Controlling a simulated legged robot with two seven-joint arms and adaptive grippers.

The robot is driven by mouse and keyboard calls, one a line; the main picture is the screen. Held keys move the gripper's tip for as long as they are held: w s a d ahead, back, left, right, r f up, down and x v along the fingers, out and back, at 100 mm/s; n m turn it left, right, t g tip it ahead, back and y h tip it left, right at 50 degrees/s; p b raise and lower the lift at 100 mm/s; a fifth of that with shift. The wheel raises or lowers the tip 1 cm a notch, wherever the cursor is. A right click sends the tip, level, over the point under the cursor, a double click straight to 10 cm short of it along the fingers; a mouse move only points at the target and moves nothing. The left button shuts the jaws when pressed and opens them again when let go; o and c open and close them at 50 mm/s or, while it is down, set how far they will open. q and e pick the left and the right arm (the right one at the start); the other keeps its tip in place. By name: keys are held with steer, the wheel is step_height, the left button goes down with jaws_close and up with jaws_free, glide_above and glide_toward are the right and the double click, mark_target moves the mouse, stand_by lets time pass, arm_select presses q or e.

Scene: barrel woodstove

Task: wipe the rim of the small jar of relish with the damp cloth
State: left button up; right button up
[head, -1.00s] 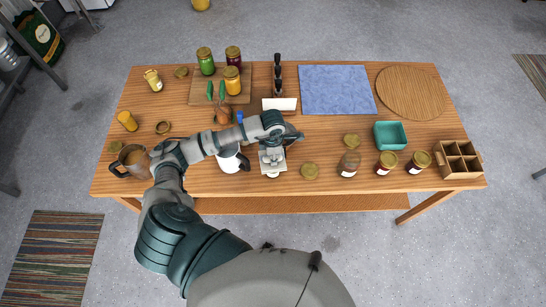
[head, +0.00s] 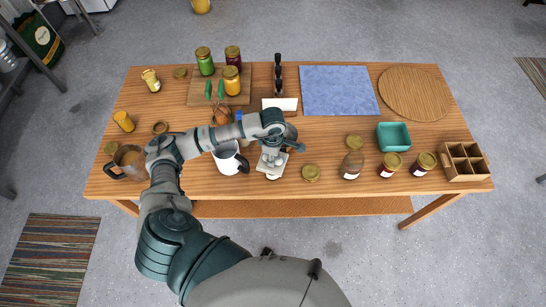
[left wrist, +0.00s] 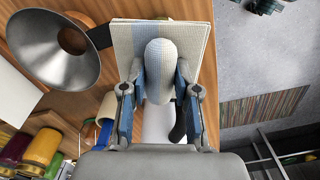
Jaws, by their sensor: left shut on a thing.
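My left gripper (head: 272,158) is low over the front middle of the table. In the left wrist view its fingers (left wrist: 157,98) are shut on a pale checked damp cloth (left wrist: 160,65), pinched into a rounded bunch. The flat square part of the cloth (left wrist: 195,38) spreads beyond the bunch; a corner shows in the head view (head: 268,173). A small jar with a brownish top and white label (head: 352,165), seemingly the relish jar, stands upright to the right, apart from the gripper. Its rim is too small to make out. My right gripper is out of view.
Two lidded jars (head: 391,165) (head: 424,163) and a divided box (head: 465,162) stand at right. Loose lids (head: 311,173) (head: 354,142) lie nearby. A white mug (head: 228,160) is close left of the gripper. A metal funnel (left wrist: 55,48) shows in the left wrist view. A teal tray (head: 394,136) stands behind.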

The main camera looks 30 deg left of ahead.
arm_select(q)
steer(key=n, duration=0.5)
steer(key=shift+r+p, duration=0.1)
steer(key=shift+p, duration=0.25)
steer(key=n, duration=0.3)
steer(key=m+b, duration=0.2)
steer(key=m, duration=0.1)
steer(key=shift+f+m, duration=0.2)
steer(key=shift+m, duration=0.1)
steer(key=m+b, duration=0.2)
steer(key=m, duration=0.1)
steer(key=shift+b, duration=0.3)
steer(key=shift+r+m, duration=0.1)
steer(key=shift+m, duration=0.6)
